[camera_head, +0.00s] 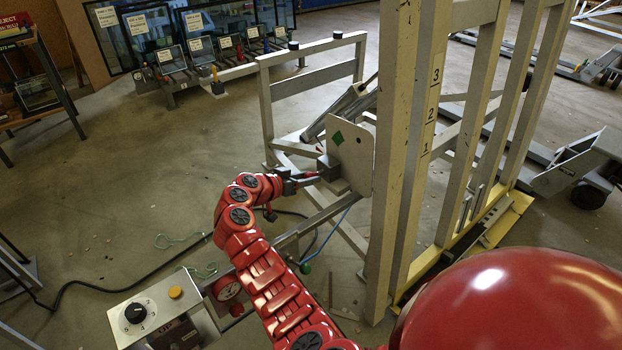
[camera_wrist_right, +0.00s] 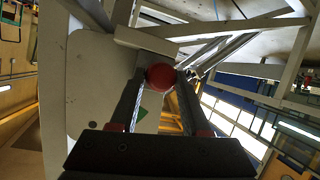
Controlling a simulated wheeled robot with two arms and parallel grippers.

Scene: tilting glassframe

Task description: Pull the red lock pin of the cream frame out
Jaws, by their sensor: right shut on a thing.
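The tall cream frame (camera_head: 394,150) stands right of centre in the head view, with numbers 1 to 3 on one post. A pale plate (camera_head: 358,150) with a green diamond is fixed to it, with a small dark block on the plate's near side. My right gripper (camera_head: 313,178) is at this block. In the right wrist view the round red end of the lock pin (camera_wrist_right: 160,77) sits between my two fingertips, and the right gripper (camera_wrist_right: 161,90) is shut on it. The pin's shaft is hidden. My left gripper is not in view.
A grey control box (camera_head: 160,312) with a black dial stands at lower left. A lower cream rail (camera_head: 310,47) stands behind the gripper. A rack of labelled panels (camera_head: 190,40) is at the back left. Cables lie on the floor; the floor at left is mostly open.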

